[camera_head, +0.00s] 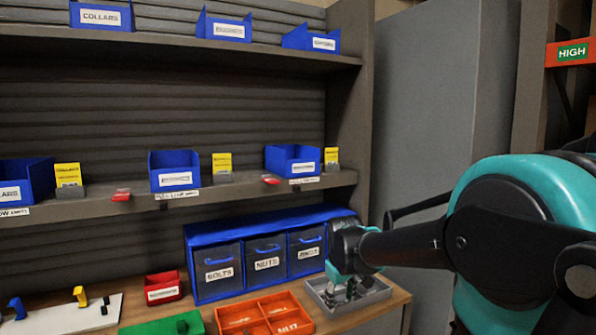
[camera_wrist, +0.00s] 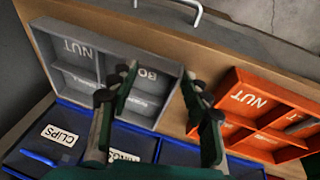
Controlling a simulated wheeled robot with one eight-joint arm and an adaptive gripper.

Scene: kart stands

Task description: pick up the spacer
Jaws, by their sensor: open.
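I cannot clearly make out the spacer in either view. My gripper (camera_head: 345,292) is over the grey divided tray (camera_head: 380,293) at the right end of the bench and hides part of it. In the wrist view my gripper (camera_wrist: 161,84) has its two dark fingers spread apart, with nothing seen between them. There the grey tray (camera_wrist: 50,52) lies to the left and under the left finger. Its compartments carry white labels, one reading NUT. A small pale grey patch (camera_wrist: 299,126) shows in the orange tray (camera_wrist: 225,88); I cannot tell what it is.
A blue drawer cabinet (camera_head: 215,235) labelled BOLTS and NUTS stands behind the trays. Shelves with blue bins (camera_head: 175,170) rise above. A grey panel stands at right.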

